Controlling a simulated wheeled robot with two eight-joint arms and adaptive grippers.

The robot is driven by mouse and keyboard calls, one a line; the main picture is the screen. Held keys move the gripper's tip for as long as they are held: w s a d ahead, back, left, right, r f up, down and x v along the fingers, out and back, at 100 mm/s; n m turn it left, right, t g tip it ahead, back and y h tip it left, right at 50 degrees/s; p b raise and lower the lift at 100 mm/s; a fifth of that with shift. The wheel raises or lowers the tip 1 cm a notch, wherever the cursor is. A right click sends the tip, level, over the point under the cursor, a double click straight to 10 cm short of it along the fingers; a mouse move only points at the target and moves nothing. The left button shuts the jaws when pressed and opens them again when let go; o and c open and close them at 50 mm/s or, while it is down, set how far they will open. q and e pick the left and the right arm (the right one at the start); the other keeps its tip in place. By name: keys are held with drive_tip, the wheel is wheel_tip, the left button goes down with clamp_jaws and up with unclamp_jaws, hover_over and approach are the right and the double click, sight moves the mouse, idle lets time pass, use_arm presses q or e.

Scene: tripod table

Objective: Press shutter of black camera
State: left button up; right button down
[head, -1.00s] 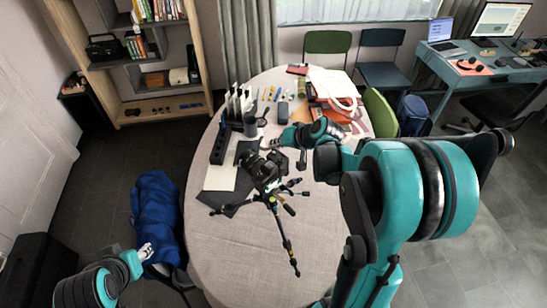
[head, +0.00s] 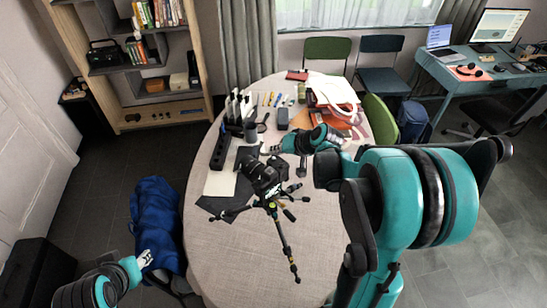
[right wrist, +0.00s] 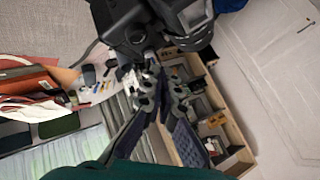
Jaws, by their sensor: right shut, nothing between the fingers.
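The black camera (head: 258,174) sits on a black tripod (head: 279,222) standing on the table. It also shows close up at the top of the right wrist view (right wrist: 135,28), with its lens to the right. My right gripper (head: 267,149) reaches in from the right, just behind the camera in the head view. In the right wrist view its fingers (right wrist: 158,76) are together and empty, just below the camera body. Whether they touch it, I cannot tell. The shutter button is too small to make out. My left gripper (head: 145,258) is at the lower left, off the table; its fingers are too small to judge.
The round table (head: 225,268) is clear at the front. A bag (head: 332,92) stands at the back right. A blue-covered chair (head: 157,220) stands left.

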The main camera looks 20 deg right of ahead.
drive_tip(key=shift+f, duration=0.1)
idle(0.4)
drive_tip(key=shift+f+b, duration=0.3)
drive_tip(key=shift+b, duration=0.15)
drive_tip(key=shift+f+b, duration=0.3)
idle(0.3)
drive_tip(key=shift+r, duration=0.15)
drive_tip(key=shift+r+p, duration=0.55)
drive_tip(key=shift+r, duration=0.05)
wheel_tip(320, 180, up, 5)
drive_tip(key=p, duration=0.3)
drive_tip(key=shift+p, duration=0.4)
idle(0.6)
